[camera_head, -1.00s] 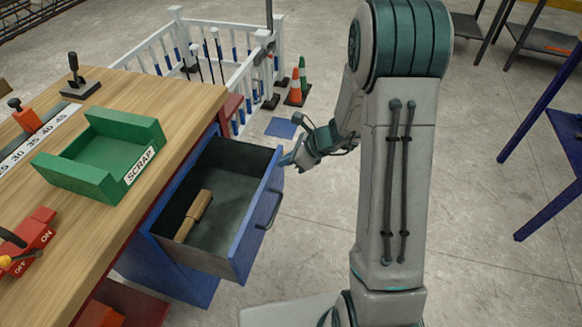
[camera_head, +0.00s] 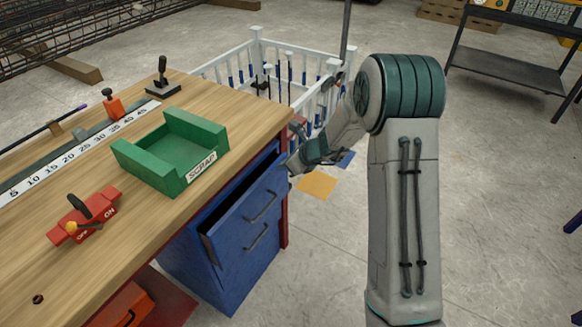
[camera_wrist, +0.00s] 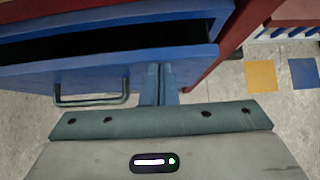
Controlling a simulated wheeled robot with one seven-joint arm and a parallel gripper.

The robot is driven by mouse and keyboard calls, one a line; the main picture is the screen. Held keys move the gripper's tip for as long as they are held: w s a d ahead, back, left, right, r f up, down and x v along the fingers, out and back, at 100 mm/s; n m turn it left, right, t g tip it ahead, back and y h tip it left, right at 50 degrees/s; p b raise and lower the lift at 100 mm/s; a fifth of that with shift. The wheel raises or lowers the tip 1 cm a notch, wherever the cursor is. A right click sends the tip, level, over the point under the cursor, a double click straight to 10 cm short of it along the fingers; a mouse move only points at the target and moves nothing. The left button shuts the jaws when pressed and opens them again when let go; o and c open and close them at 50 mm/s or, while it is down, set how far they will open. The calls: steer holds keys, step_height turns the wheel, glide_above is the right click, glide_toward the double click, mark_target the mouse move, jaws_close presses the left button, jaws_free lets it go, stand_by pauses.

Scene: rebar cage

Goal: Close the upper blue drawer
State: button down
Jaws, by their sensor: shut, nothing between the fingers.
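The upper blue drawer (camera_head: 248,204) shows under the wooden bench top in the head view, pushed most of the way in with a dark gap along its top. Its front (camera_wrist: 70,74) and dark handle (camera_wrist: 92,100) show in the wrist view. My gripper (camera_head: 291,165) is at the drawer's far end in the head view. In the wrist view my gripper's fingers (camera_wrist: 158,72) are together and empty, at the drawer front to the right of the handle. They look close against the front; contact is hard to tell.
A lower blue drawer (camera_head: 243,262) sits closed below. The bench (camera_head: 100,178) carries a green scrap tray (camera_head: 174,152) and a red switch (camera_head: 85,215). A red bench leg (camera_wrist: 222,48) stands right of my fingers.

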stand_by(0.4)
steer(key=s+d+f+p+v, duration=0.1)
steer(key=d+f+v, duration=0.1)
steer(key=v, duration=1)
steer(key=t+y+b, duration=0.5)
steer(key=y+b, duration=0.3)
steer(key=b, duration=0.2)
glide_toward(262, 182)
steer(key=b+x, duration=0.1)
steer(key=x, duration=0.6)
steer(key=shift+s, duration=0.15)
